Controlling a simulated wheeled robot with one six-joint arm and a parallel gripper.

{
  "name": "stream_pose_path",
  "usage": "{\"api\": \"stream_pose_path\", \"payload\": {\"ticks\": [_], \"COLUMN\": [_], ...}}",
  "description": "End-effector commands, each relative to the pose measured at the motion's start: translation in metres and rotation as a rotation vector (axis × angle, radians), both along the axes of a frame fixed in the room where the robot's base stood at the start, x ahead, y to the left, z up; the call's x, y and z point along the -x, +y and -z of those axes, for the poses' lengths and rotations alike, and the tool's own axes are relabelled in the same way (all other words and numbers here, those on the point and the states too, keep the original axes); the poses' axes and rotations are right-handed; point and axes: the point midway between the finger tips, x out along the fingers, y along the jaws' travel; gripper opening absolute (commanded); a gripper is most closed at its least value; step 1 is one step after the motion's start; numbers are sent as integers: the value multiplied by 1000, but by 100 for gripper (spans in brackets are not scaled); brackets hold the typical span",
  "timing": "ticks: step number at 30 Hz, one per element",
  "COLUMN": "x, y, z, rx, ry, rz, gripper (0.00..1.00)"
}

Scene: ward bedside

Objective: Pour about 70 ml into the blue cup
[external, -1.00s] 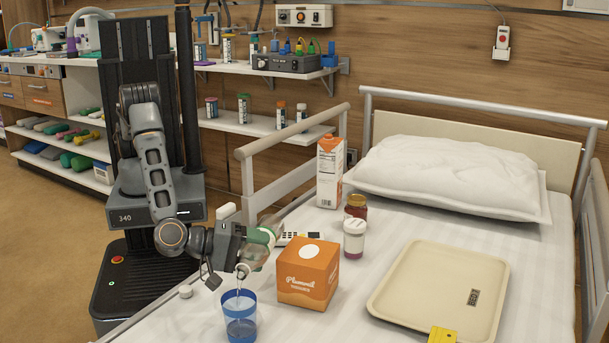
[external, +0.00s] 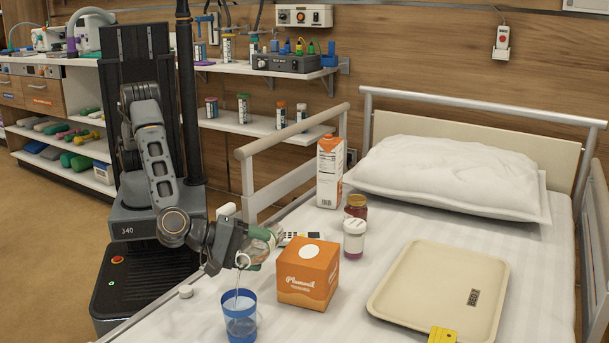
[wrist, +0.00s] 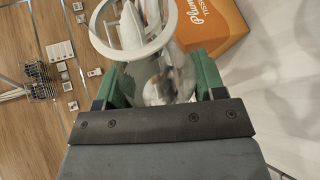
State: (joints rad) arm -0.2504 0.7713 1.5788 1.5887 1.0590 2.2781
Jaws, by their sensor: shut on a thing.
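The blue cup (external: 240,318) stands upright on the bed, left of the orange tissue box, with some clear liquid in its lower part. My gripper (external: 250,247) is shut on a clear bottle (external: 259,247), held tilted above the cup. A thin clear stream runs from the bottle's mouth down into the cup. In the wrist view the green finger pads of my gripper (wrist: 160,85) press both sides of the clear bottle (wrist: 165,80), and its pale ring-shaped rim shows on top. The cup is not visible in the wrist view.
The orange tissue box (external: 308,274) stands close right of the cup. Two jars (external: 354,240), an orange-white carton (external: 330,172) and a beige tray (external: 439,293) stand farther right and back.

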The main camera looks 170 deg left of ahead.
Motion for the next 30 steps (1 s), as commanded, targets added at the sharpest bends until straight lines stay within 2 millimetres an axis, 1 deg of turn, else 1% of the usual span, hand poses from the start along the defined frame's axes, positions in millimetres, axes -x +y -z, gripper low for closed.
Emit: {"api": "stream_pose_path", "payload": {"ticks": [2,5,10,11,13,30], "x": [3,4,5,5,4,3], "y": [2,2,3,3,2,2], "z": [-3,-9,-11,-18,-23,-21], "rx": [22,32,48,55,72,82], "ry": [-50,-65,-96,-109,-140,-156], "rz": [-2,-4,-3,-2,-3,-3], "gripper": [32,32,32,32,32,32]}}
